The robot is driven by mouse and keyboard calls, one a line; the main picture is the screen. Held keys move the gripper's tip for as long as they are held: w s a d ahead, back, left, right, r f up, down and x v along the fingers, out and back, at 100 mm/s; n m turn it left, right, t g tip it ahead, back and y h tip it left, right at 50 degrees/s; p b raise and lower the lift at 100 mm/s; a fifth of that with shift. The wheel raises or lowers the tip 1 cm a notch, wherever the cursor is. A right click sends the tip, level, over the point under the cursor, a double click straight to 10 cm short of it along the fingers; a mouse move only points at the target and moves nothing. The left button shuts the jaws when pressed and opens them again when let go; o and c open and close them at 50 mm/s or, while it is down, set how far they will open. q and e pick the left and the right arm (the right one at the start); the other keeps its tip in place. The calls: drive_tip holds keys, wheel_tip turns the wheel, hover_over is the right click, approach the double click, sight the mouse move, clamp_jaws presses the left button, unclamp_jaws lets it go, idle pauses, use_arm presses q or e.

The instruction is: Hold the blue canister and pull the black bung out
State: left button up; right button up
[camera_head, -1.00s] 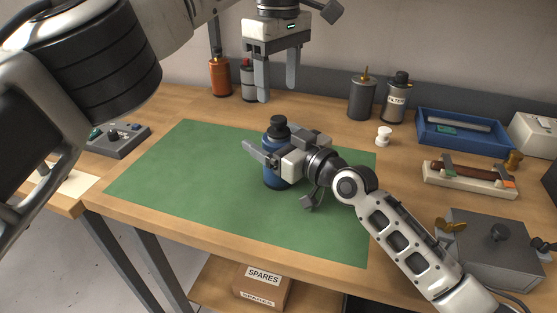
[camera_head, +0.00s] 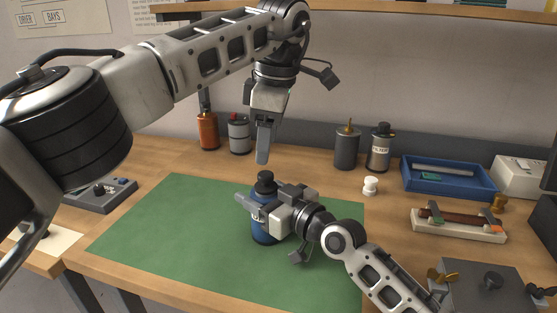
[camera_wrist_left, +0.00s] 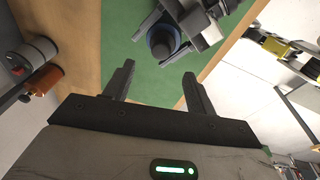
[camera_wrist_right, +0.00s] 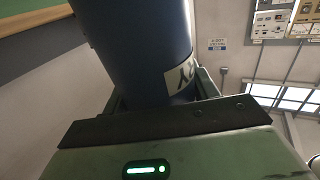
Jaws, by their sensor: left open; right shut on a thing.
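The blue canister (camera_head: 262,228) stands upright on the green mat (camera_head: 160,225) with the black bung (camera_head: 265,182) in its top. My right gripper (camera_head: 256,208) is shut around the canister's body from the right; the right wrist view shows the blue wall (camera_wrist_right: 145,50) with part of a label between the fingers. My left gripper (camera_head: 263,150) is open and empty, pointing down above the bung with a gap between. In the left wrist view its two fingers (camera_wrist_left: 157,90) are apart, and the bung (camera_wrist_left: 162,42) lies beyond them, near the right finger's side.
Orange (camera_head: 208,131) and grey (camera_head: 239,134) canisters stand behind the mat on the left. A dark cylinder (camera_head: 347,148), a filter can (camera_head: 380,148), a white spool (camera_head: 370,186) and a blue tray (camera_head: 450,177) are at the right. The mat's left part is clear.

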use_arm(q)
drive_tip(key=s+n+t, duration=0.1)
drive_tip(key=n, duration=0.5)
drive_tip(key=n+t, duration=0.6)
drive_tip(key=n, duration=1.1)
approach(266, 174)
drive_tip(key=shift+y, duration=0.4)
drive_tip(key=x, duration=1)
drive_tip(key=shift+w+d+f, duration=0.1)
drive_tip(key=shift+d+f, duration=0.1)
drive_tip(key=shift+d, duration=0.05)
drive_tip(key=c, duration=1.1)
